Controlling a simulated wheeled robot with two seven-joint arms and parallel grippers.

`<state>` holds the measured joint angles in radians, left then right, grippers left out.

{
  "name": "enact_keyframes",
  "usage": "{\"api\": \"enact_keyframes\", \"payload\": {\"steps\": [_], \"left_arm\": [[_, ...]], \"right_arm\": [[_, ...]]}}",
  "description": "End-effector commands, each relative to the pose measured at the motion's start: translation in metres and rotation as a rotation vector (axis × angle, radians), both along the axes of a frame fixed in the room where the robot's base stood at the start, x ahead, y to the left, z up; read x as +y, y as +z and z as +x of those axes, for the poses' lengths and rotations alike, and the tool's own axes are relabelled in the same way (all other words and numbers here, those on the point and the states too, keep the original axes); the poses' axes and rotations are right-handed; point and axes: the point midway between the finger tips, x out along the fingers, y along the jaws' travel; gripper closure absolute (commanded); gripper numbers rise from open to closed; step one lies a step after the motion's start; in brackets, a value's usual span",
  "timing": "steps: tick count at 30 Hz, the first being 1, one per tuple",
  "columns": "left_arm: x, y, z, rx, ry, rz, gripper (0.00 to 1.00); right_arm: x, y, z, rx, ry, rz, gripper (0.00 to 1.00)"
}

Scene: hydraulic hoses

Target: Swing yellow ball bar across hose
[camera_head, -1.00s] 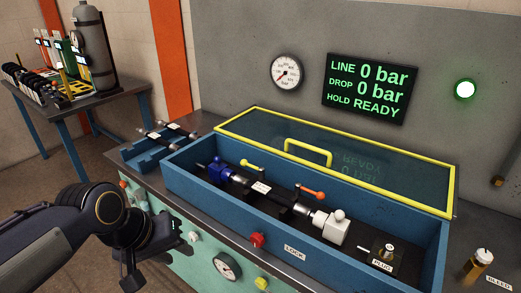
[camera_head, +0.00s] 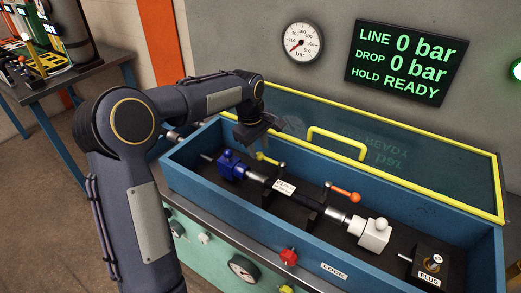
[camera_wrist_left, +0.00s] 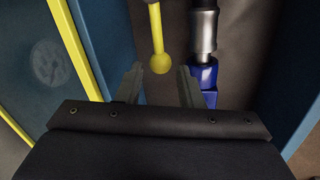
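The yellow ball bar (camera_head: 266,159) is a short yellow lever in the blue tray, near the blue fitting (camera_head: 232,166). Its ball end (camera_wrist_left: 160,63) shows in the left wrist view, between and just beyond my fingertips. My left gripper (camera_head: 256,140) is over the back of the tray, just above and behind the bar. Its fingers (camera_wrist_left: 160,76) are apart, one on each side of the ball, with no visible contact. The hose (camera_head: 294,195), dark with a white label, lies along the tray beside the bar. My right gripper is not in view.
A raised lid with a yellow frame (camera_head: 420,172) and yellow handle (camera_head: 337,142) stands behind the tray (camera_head: 330,249). An orange-tipped lever (camera_head: 346,193), a white block (camera_head: 375,235) and a plug (camera_head: 432,263) are further right. The display (camera_head: 405,59) reads 0 bar and READY.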

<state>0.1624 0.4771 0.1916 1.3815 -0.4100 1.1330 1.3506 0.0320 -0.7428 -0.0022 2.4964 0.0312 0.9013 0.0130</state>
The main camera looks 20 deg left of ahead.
Motion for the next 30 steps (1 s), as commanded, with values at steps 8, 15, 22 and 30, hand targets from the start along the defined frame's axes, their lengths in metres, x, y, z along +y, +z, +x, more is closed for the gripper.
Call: {"api": "enact_keyframes", "payload": {"steps": [8,15,22,30], "left_arm": [[-0.001,-0.025,0.005,-0.001,0.0,0.0,0.66],[-0.002,-0.027,0.005,-0.002,0.0,0.0,0.66],[-0.002,-0.026,0.005,-0.002,0.0,-0.001,0.94],[-0.002,-0.026,0.005,-0.002,0.001,0.0,1.0]], "right_arm": [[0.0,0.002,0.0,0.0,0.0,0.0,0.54],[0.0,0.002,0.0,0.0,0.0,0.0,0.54],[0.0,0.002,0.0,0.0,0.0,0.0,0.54],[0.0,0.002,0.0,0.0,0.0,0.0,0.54]]}}
